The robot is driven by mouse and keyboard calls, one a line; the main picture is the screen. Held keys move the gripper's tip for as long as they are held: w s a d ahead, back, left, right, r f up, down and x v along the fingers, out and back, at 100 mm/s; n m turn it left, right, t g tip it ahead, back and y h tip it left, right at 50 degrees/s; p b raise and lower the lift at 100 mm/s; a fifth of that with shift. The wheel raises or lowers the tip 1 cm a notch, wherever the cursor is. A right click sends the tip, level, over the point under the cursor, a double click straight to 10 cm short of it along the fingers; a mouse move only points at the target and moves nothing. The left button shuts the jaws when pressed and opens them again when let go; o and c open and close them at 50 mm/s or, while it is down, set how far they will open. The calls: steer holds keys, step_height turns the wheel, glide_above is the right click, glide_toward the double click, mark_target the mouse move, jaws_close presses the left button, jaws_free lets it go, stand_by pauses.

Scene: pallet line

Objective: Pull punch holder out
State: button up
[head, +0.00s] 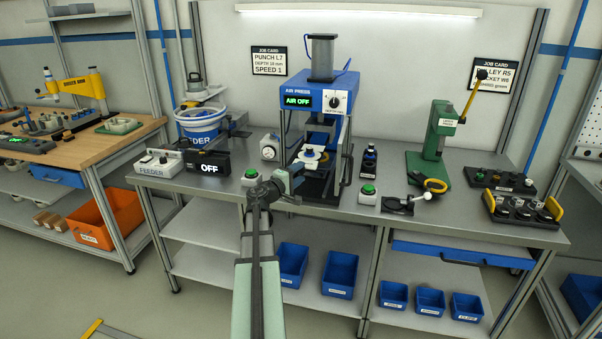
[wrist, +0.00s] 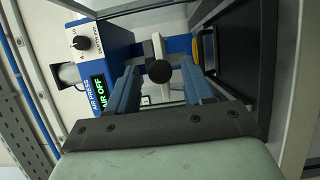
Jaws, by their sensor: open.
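The air press (head: 321,98) stands at the middle of the bench, with a green AIR OFF display. In the wrist view the press head (wrist: 103,50) is at left, turned sideways. A round black knob (wrist: 160,71) on a grey block shows beside the head, under the ram; it looks like the front of the punch holder. My gripper (head: 296,168) is in front of the press. In the wrist view its two blue fingers are apart, with the knob seen between them. No contact shows, and I cannot tell the distance to the knob.
Press posts and a dark base (wrist: 242,55) flank the space around my fingers. The feeder bowl (head: 201,122) is at left, the green arbor press (head: 436,140) at right.

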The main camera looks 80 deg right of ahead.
steer(key=v, duration=1.2)
steer(key=a+f+m+t+y, duration=0.1)
steer(key=a+f+m+y, duration=0.3)
steer(key=f, duration=0.6)
steer(key=a+f+m+t+y, duration=0.1)
steer(key=a+f+y, duration=0.4)
steer(key=f, duration=0.4)
steer(key=w+a+f+t+y, duration=0.1)
steer(key=w+a+f+y, duration=0.15)
steer(key=a+f, duration=0.5)
steer(key=w+a+f+n+t+y, duration=0.1)
steer(key=w+a+f+y, duration=0.1)
steer(key=w+a+f, duration=0.5)
steer(key=w+a+f+t+y, duration=0.1)
steer(key=a+f+y, duration=0.2)
steer(key=a+f, duration=0.5)
steer(key=a+f+n+g+y, duration=0.1)
steer(key=a+f, duration=0.2)
steer(key=a, duration=0.6)
steer(key=a+f+n+y, duration=0.1)
steer(key=a+f, duration=0.2)
steer(key=a, duration=0.6)
steer(key=s+a+f+n+g+h, duration=0.1)
steer(key=s+a+f+n+g, duration=0.1)
steer(key=s+a, duration=0.4)
steer(key=s+a+f+n+g+h, duration=0.1)
steer(key=s+a+f+n, duration=0.3)
steer(key=a, duration=0.8)
steer(key=shift+s+f+g, duration=0.5)
steer(key=shift+s+f, duration=0.4)
